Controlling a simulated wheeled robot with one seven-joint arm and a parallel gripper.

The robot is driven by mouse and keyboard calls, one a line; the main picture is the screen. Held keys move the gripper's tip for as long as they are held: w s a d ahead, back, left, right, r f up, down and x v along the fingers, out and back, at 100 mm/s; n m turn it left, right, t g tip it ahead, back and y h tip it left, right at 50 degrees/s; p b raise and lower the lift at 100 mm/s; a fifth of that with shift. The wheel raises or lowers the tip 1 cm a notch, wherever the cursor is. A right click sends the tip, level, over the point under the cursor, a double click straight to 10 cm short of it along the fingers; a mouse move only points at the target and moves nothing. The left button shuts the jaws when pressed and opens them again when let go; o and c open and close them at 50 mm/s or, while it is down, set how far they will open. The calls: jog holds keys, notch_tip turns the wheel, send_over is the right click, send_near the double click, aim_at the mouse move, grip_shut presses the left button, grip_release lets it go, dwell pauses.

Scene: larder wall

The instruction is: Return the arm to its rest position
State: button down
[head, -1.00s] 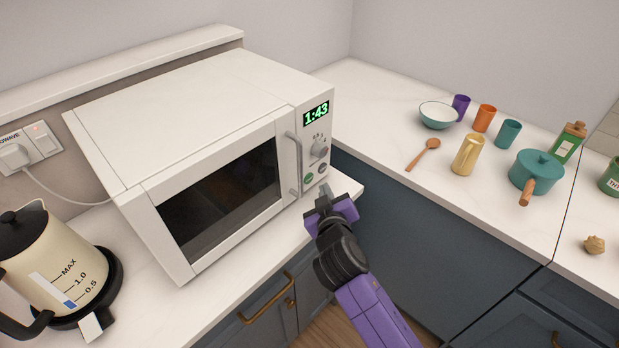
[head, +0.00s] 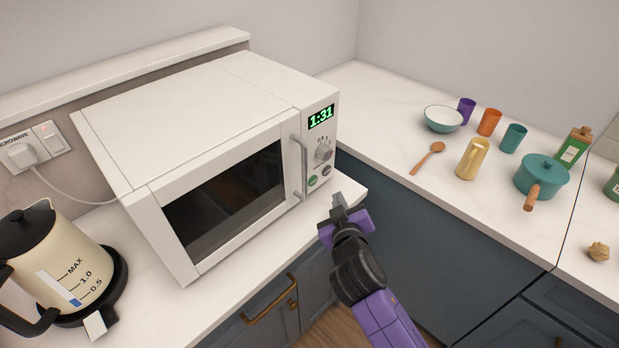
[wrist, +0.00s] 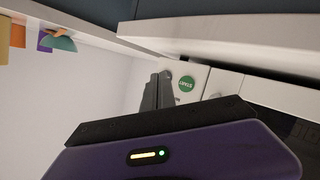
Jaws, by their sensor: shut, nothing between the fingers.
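My gripper (head: 339,201) is shut and empty at the end of my purple and black arm. In the head view it is just in front of the microwave's lower right corner, apart from its control panel. In the wrist view the closed fingers (wrist: 157,92) point toward the panel's green button (wrist: 186,83). The white microwave (head: 225,195) has its door closed, and its display (head: 321,117) reads 1:31 in green. Its inside is dark.
A cream kettle (head: 62,250) stands at the left. On the right counter are a bowl (head: 443,120), several cups, a wooden spoon (head: 428,158), a yellow jug (head: 472,160) and a teal pot (head: 541,177). Open space lies in front of the blue cabinets (head: 430,235).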

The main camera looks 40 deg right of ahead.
jog(key=s+a+f+n+t+y, duration=0.3)
jog(key=s+a+y, duration=0.4)
jog(key=s+a, duration=0.9)
jog(key=s+a+r+y, duration=0.1)
jog(key=s+a+r, duration=0.1)
jog(key=s+r, duration=0.2)
jog(key=s+a+r+y, duration=0.1)
jog(key=s+a+r, duration=0.2)
jog(key=s, duration=0.6)
jog(key=shift+s+a+r+t+y, duration=0.15)
jog(key=shift+a+r+t+y, duration=0.2)
jog(key=shift+r, duration=0.5)
